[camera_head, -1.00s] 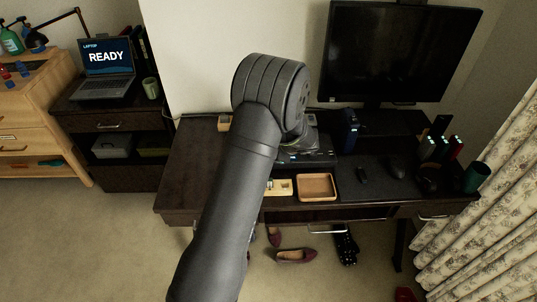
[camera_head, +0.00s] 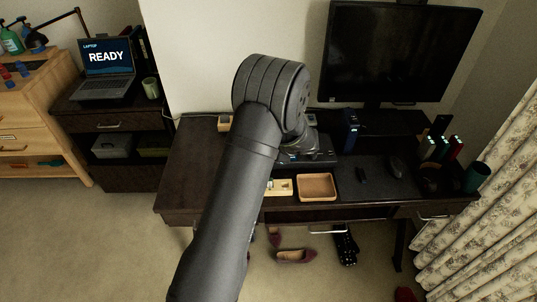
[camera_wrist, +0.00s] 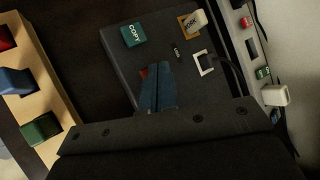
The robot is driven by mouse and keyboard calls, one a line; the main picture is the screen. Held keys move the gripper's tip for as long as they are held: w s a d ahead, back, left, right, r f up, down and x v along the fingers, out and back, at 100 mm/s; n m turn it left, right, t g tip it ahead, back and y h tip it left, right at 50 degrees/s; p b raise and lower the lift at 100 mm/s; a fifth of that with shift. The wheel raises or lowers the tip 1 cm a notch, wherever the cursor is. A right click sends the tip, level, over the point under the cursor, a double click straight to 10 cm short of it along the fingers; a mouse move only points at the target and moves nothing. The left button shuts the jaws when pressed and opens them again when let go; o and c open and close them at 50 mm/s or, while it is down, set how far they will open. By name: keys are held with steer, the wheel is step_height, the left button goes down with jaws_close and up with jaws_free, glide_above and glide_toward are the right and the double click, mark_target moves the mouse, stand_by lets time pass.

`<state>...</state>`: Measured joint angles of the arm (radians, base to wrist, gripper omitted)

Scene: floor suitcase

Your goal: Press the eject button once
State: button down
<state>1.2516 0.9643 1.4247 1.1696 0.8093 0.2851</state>
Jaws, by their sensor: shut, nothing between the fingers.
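In the wrist view a dark box (camera_wrist: 118,58) carries a green button marked COPY (camera_wrist: 135,33). A small red-orange patch (camera_wrist: 143,73), possibly the eject button, shows at the left edge of my fingers; its label is not readable and most of it is hidden. My gripper (camera_wrist: 157,70) is shut and empty, its fingertips over or beside that patch. I cannot tell whether they touch it. In the head view my arm covers much of the dark box (camera_head: 318,157).
A light plug (camera_wrist: 198,19) sits in an orange-framed port, beside an empty white-framed port (camera_wrist: 204,63). A power strip (camera_wrist: 237,27) with plugs and a cable lies to the right. A wooden holder (camera_wrist: 62,93) with red, blue and green pieces is at left.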

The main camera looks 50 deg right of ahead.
steer(key=shift+r, duration=0.65)
steer(key=shift+r, duration=2.5)
step_height(320, 180, up, 4)
steer(key=shift+f, duration=0.1)
